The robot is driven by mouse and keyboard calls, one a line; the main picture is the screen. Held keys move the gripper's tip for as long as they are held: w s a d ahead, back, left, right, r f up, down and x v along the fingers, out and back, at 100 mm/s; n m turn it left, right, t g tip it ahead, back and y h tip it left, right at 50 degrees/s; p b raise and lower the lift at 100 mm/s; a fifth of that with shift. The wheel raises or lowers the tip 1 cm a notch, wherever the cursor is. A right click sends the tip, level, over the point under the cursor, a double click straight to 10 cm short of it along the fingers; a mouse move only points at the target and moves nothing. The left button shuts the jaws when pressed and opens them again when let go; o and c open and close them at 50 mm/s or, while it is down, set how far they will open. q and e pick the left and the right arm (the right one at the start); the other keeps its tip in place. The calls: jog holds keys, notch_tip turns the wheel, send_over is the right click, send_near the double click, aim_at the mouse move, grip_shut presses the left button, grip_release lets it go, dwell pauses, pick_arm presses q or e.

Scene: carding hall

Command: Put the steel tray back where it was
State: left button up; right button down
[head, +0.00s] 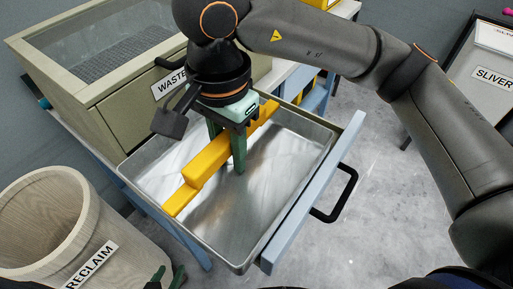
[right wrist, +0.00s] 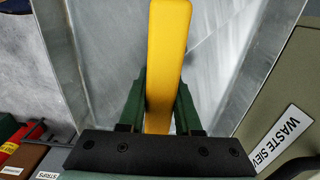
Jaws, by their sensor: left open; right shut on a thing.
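The steel tray (head: 265,203) is a shallow, shiny metal pan beside the green-grey box labelled WASTE SIEVE, with a light blue panel and black handle along its right side. A stepped yellow bar (head: 206,163) crosses the tray diagonally; I cannot tell whether it is fixed to the tray. My right gripper (head: 227,165) reaches down into the tray, shut on the yellow bar; the right wrist view shows the bar (right wrist: 168,55) between its green fingers (right wrist: 162,105). My left gripper (head: 167,275) is open at the bottom edge, near the RECLAIM bin, mostly cut off.
The wooden RECLAIM bin (head: 40,225) stands at lower left. The WASTE SIEVE box (head: 125,95) is at upper left. A container labelled SLIVER (head: 490,62) is at upper right. Bare grey floor (head: 375,200) lies right of the black handle (head: 340,195).

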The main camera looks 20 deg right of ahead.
aim_at(260, 139)
jog(key=w+d+f, duration=0.2)
jog(key=w+d, duration=0.1)
jog(key=w+d+f, duration=0.1)
jog(key=shift+w+d+f, duration=0.1)
jog(key=shift+w+d, duration=0.25)
jog(key=shift+w, duration=0.05)
jog(key=w+f, duration=0.1)
jog(key=d+f, duration=0.1)
jog(key=w+d+f, duration=0.1)
jog(key=f, duration=0.1)
jog(key=shift+w+d+f, duration=0.1)
jog(key=shift+w, duration=0.2)
jog(key=shift+w+d+f+p, duration=0.2)
jog(key=shift+w+f+p, duration=0.1)
jog(key=shift+f, duration=1.8)
jog(key=shift+f, duration=0.2)
jog(key=c, duration=0.6)
grip_release()
jog(key=shift+r, duration=0.15)
